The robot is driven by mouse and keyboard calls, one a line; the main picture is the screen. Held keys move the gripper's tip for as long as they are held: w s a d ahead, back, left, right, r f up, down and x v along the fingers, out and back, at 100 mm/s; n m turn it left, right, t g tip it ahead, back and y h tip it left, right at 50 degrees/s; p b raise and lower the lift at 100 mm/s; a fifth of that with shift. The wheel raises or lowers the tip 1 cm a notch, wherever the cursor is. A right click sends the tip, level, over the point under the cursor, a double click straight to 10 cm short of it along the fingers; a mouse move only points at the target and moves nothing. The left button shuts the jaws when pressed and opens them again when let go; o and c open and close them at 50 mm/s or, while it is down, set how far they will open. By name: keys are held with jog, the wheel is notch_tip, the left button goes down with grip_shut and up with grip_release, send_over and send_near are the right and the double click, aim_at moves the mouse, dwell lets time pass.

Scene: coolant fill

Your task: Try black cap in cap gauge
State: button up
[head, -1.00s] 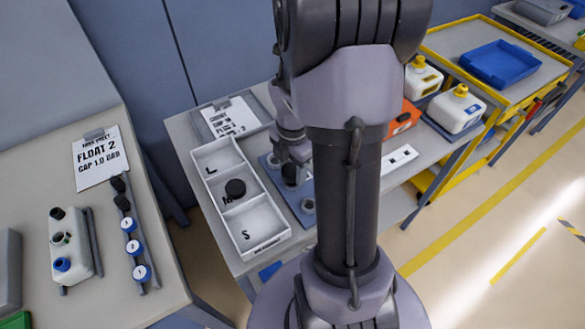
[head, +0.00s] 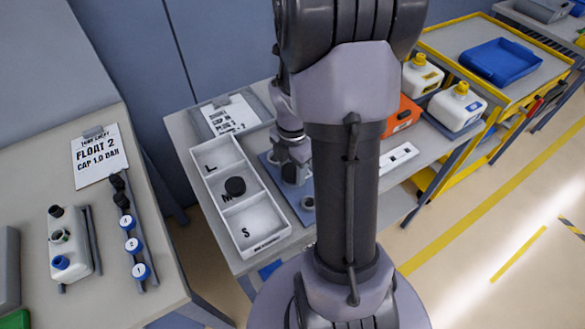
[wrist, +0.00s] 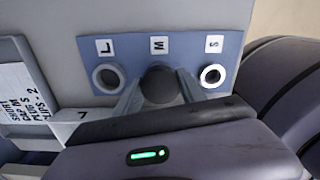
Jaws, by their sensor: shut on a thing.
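The cap gauge is a blue plate (wrist: 225,50) with ring sockets marked L, M and S. The L ring (wrist: 108,76) and S ring (wrist: 212,75) are empty. My gripper (wrist: 160,78) is shut on a black cap (wrist: 160,86) at the M position. The cap covers the M ring, so I cannot tell whether it is seated or just above. In the head view my gripper (head: 294,172) is low over the gauge plate (head: 306,217), and the held cap is hidden.
A white tray (head: 262,246) with compartments L, M and S stands left of the gauge. Another black cap (head: 235,187) lies in its M compartment. A clipboard (head: 230,115) lies behind. An orange box (head: 403,115) and white containers (head: 457,108) stand to the right.

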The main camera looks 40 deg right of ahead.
aim_at(293, 169)
jog(key=shift+f, duration=0.1)
jog(key=o, duration=1.5)
notch_tip(293, 169, up, 18)
jog(key=p, duration=0.8)
jog(key=shift+f, duration=0.25)
jog(key=shift+o, duration=0.3)
